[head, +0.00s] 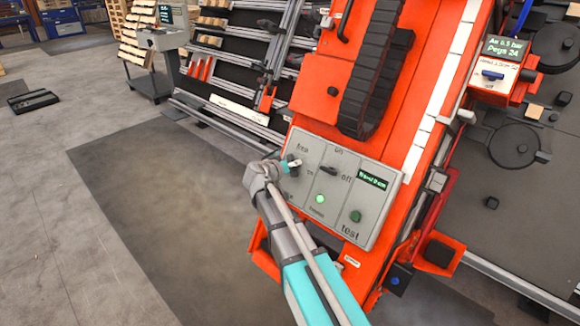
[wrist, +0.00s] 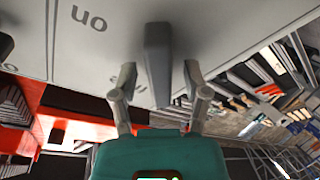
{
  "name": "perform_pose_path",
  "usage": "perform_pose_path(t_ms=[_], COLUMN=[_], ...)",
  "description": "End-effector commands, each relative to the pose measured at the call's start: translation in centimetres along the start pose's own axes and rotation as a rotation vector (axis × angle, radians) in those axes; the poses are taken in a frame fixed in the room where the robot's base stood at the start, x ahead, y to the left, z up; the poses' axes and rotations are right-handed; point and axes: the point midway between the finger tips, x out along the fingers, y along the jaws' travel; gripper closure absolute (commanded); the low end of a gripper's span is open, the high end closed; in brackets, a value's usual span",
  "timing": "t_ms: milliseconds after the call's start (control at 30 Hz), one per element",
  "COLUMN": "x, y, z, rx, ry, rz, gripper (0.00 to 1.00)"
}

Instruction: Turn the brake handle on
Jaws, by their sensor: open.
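A grey control panel (head: 340,205) sits tilted on the red machine. My gripper (head: 288,163) is at its upper left, beside the label "free", and covers much of the left handle there. In the wrist view a dark grey handle (wrist: 157,60) stands between the two spread fingers of my gripper (wrist: 158,78), with visible gaps on both sides. The upside-down label "on" shows on the panel to the left of the handle. A second dark handle (head: 329,170), between labels "on" and "off", stands to the right of my gripper.
The panel also has a lit green lamp (head: 320,199), a dark green button (head: 355,216) above "test", and a small green display (head: 374,182). A black cable chain (head: 368,85) rises above the panel. Open floor (head: 130,190) lies to the left.

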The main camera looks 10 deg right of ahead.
Motion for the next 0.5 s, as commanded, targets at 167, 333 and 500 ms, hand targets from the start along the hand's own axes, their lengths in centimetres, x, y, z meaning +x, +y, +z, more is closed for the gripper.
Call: perform_pose_path(t_ms=[167,333,500], x=[-0.02,-0.02,-0.33], y=[0.00,0.00,-0.33], z=[0.00,0.01,-0.10], rx=[0.000,0.000,-0.001], ry=[0.000,0.000,0.000], rz=[0.000,0.000,0.000], gripper=[0.68,0.99,1.00])
